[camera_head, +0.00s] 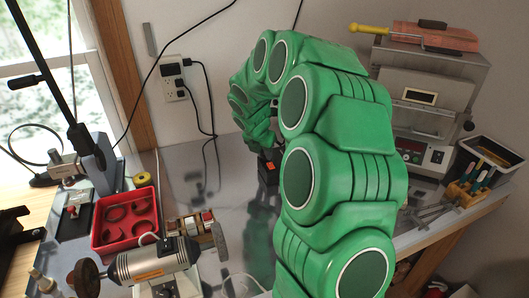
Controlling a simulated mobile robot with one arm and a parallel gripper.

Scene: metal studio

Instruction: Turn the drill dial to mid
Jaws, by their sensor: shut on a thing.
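A small black box with an orange-red switch (269,167) stands on the metal bench top at the back, near the wall, and looks like the drill's control. My green arm arches over from the front right and comes down behind its own links to this box. My gripper (267,150) is at the top of the box, small and dark in the view. It appears shut on the dial there. The fingertips and the dial are mostly hidden, so the dial's setting cannot be read.
A grey polishing motor (152,262) stands front left. Behind it are a red tray (125,219) and yellow tape (142,179). A kiln (427,110) and a tool bin (487,160) stand at the right. Black cables hang from the wall outlet (174,77). Bench left of my arm is partly clear.

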